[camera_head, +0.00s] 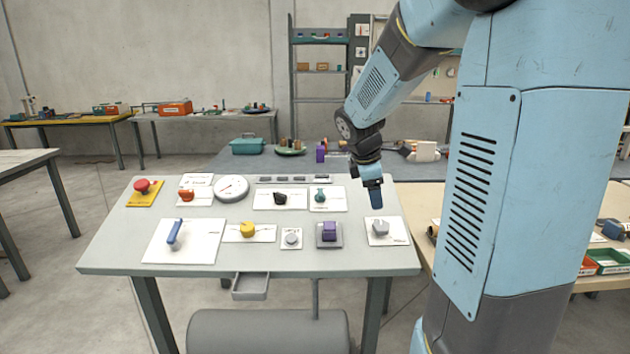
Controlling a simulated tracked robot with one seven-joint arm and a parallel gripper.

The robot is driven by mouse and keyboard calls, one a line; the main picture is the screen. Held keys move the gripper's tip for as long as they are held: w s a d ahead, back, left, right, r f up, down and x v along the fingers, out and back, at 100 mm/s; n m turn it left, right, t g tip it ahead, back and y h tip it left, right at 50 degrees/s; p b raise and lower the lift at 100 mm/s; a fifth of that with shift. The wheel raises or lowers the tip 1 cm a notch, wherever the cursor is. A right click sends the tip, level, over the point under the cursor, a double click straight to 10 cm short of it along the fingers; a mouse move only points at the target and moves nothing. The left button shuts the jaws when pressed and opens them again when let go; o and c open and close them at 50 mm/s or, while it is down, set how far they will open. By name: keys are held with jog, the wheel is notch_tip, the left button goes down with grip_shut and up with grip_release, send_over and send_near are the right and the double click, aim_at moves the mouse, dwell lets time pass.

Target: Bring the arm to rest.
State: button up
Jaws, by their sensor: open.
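My gripper (375,196) hangs above the right side of the control table (110,258), pointing down, with nothing seen in it. Its fingers overlap in this view, so the gap between them is hidden. It is above and behind the grey knob (380,228) on a white plate, apart from it as far as I can tell. My blue arm reaches down to it from the upper right.
The table carries a red button (143,186), a blue lever (174,234), a yellow knob (247,230), a purple block (329,231) and a round dial (232,188). Behind stands another table with a teal box (247,145). A grey cylinder (268,332) lies below.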

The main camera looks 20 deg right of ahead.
jog(key=s+a+r+m+t+y, duration=0.1)
jog(key=s+a+r+m, duration=0.1)
jog(key=s+a+m, duration=0.2)
jog(key=s+a+r+m+t+y, duration=0.1)
jog(key=s+a+m, duration=0.3)
jog(key=s, duration=0.7)
jog(key=s+a+r+m+t+y, duration=0.1)
jog(key=s+a+r+m+y, duration=0.1)
jog(key=s+a+r+m, duration=0.2)
jog(key=s+m, duration=0.2)
jog(key=s, duration=0.1)
jog(key=shift+s+a, duration=0.2)
jog(key=shift+a, duration=0.15)
jog(key=shift+r, duration=0.1)
jog(key=shift+c, duration=0.3)
